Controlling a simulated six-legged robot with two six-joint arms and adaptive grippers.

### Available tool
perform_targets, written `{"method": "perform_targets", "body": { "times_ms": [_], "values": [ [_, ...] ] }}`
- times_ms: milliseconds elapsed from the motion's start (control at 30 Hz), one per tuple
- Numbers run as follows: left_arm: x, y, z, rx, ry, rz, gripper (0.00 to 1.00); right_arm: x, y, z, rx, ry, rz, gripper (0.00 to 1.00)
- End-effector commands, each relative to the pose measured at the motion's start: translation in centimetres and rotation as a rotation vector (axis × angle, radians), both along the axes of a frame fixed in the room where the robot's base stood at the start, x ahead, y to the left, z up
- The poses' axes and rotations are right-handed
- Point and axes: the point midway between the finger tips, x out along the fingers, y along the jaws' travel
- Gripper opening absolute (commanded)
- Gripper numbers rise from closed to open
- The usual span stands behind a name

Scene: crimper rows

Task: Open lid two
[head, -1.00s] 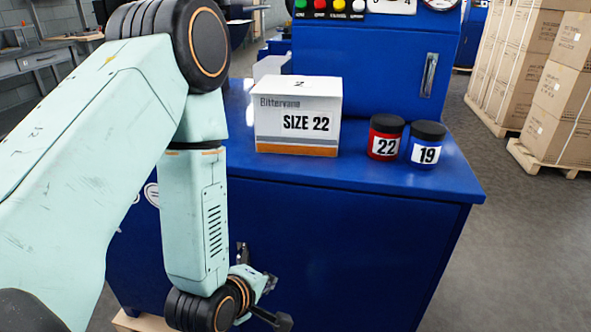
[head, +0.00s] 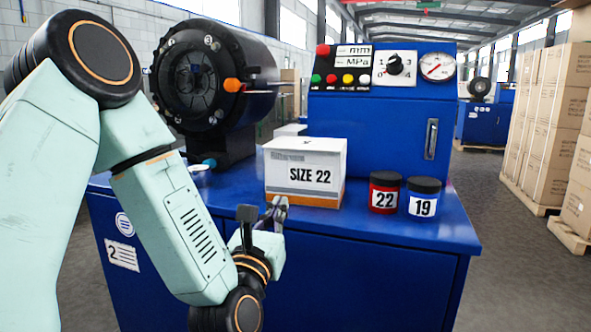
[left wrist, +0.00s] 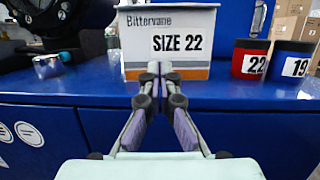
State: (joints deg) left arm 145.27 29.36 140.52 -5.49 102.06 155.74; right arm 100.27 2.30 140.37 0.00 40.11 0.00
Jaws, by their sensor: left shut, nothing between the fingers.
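A white box (head: 305,178) marked SIZE 22, with an orange band along its bottom, stands on the blue bench. Its top (head: 306,145) is shut and carries a small dark mark, too small to read now. My left gripper (head: 263,211) is in front of the bench, near the box's lower left front. In the left wrist view, the gripper (left wrist: 154,70) has its fingers together and empty, pointing at the box front (left wrist: 185,50) and covering part of its lower edge. I cannot tell whether it touches the box. My right gripper is not in view.
A red jar (head: 384,193) marked 22 and a blue jar (head: 423,199) marked 19, both black-topped, stand right of the box. A round black crimper head (head: 215,80) stands behind left. A control panel (head: 385,70) rises behind.

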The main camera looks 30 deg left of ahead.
Motion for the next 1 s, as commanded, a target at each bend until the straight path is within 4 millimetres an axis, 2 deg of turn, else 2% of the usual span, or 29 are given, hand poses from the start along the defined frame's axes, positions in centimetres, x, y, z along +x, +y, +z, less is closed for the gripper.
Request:
{"method": "perform_targets", "body": {
  "times_ms": [167,600,800,1000],
  "values": [
    [1.9,1.0,0.6,-0.002,-0.007,0.002,0.00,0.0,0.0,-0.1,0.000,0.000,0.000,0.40],
    [9.2,3.3,2.5,0.003,-0.003,0.001,0.00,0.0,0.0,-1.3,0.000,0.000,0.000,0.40],
    [8.9,3.0,5.2,0.000,-0.002,-0.001,0.00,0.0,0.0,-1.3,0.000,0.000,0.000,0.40],
    [8.9,2.9,6.3,0.001,0.001,0.000,0.00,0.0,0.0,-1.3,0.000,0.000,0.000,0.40]
  ]
}}
